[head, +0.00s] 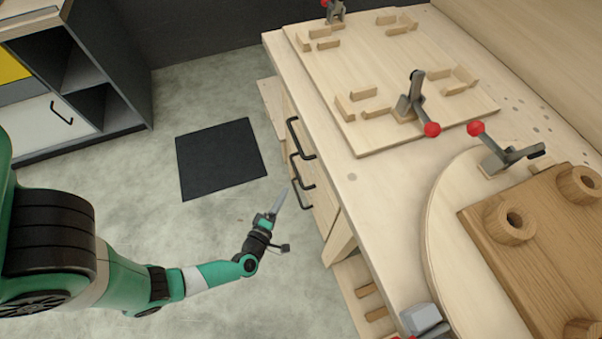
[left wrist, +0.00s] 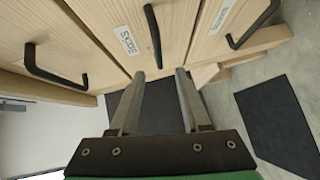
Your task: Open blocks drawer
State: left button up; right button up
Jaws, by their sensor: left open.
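A wooden bench (head: 352,177) has a front with three black bar handles, the upper (head: 300,139), the middle (head: 300,171) and the lower (head: 298,196). The drawers look shut. In the left wrist view, a black handle (left wrist: 152,36) lies just beyond my fingertips, with one handle (left wrist: 54,68) to its left and one (left wrist: 254,25) to its right. White labels (left wrist: 128,40) sit beside the handles, too small to read surely. My left gripper (head: 279,198) is open and empty, close to the drawer fronts and touching no handle; it also shows in the left wrist view (left wrist: 159,74).
The benchtop holds a board (head: 370,62) with wooden blocks and toggle clamps (head: 410,102), and a round plate (head: 446,205) under a brown wooden form (head: 540,250). A dark mat (head: 220,158) lies on the floor. A grey cabinet (head: 105,65) stands at the left. The floor between is clear.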

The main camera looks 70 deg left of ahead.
aim_at(297, 172)
pick_arm(q)
jog(key=b+x, duration=0.4)
jog(key=x, duration=0.6)
jog(key=shift+w+a, duration=0.1)
jog(key=shift+w, duration=0.05)
jog(key=shift+w+a, duration=0.3)
grip_shut()
jog(key=shift+r, duration=0.1)
dwell(0.5)
